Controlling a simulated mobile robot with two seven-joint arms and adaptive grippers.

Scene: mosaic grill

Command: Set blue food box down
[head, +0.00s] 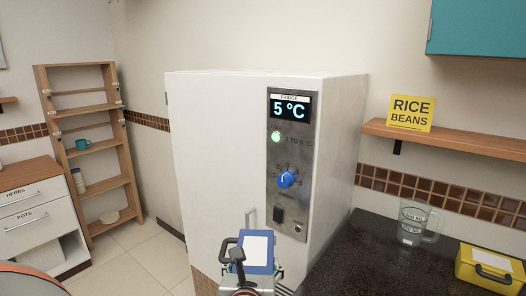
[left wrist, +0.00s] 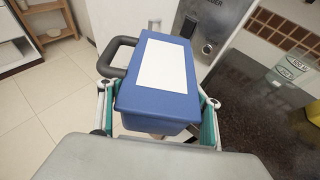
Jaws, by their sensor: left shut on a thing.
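The blue food box (head: 270,240) has a white label on its lid and a dark handle at its left side. My left gripper (head: 252,271) is shut on it, low in the middle of the head view. In the left wrist view, the blue food box (left wrist: 188,98) sits between the two fingers of the left gripper (left wrist: 157,118), and the tips are partly hidden by it. The box appears held up in front of the white fridge (head: 215,150), left of the dark counter. My right gripper is not in view.
The dark counter (head: 370,262) is at the right, with a clear measuring jug (head: 411,222) and a yellow box (head: 488,266) on it. Its near left part is bare. A shelf with a rice and beans sign (head: 411,112) hangs above. A wooden rack (head: 88,150) stands left.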

